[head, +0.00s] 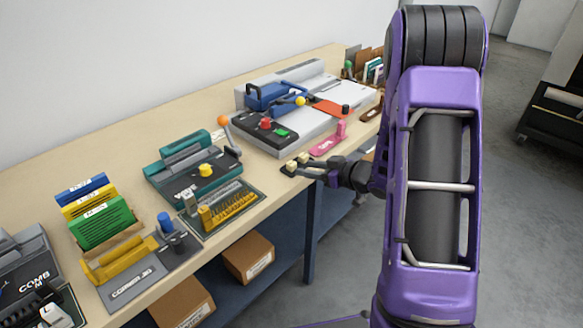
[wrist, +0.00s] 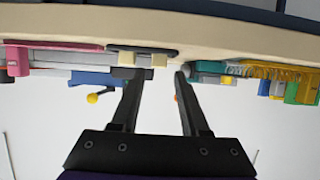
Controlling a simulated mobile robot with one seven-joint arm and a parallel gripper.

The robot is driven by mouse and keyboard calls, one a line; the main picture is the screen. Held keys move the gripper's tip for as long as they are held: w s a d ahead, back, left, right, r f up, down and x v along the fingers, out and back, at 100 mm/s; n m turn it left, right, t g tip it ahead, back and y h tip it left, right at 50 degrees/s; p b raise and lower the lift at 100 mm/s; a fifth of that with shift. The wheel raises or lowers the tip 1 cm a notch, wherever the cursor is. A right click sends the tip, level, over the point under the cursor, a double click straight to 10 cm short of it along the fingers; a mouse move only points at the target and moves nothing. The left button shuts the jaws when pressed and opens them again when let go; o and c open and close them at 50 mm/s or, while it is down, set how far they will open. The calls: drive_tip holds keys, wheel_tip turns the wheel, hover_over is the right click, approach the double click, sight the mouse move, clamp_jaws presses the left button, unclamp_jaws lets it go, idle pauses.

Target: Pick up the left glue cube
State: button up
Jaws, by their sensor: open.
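Two small cream glue cubes sit side by side on a dark tray (head: 287,172) near the table's front edge. The left glue cube (head: 291,166) is the one nearer the teal machine; the other cube (head: 303,158) is just right of it. In the upside-down wrist view the left cube (wrist: 159,60) appears on the right and the other cube (wrist: 126,59) on the left. My gripper (head: 309,171) is open and empty at the table edge, just in front of the cubes. In the wrist view its fingertips (wrist: 163,74) point toward the table edge, with the left cube near the gap.
A pink tool (head: 327,144) lies right of the tray. A teal machine (head: 195,180) and a tray of yellow combs (head: 230,209) stand to the left. A grey and blue machine (head: 290,110) is behind. Boxes (head: 250,257) sit on the shelf below.

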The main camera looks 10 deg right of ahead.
sight(295, 165)
drive_tip(key=x, duration=0.5)
drive_tip(key=shift+w+r+b, duration=0.1)
drive_tip(key=shift+w+b, duration=0.1)
drive_tip(key=shift+b, duration=0.1)
clamp_jaws()
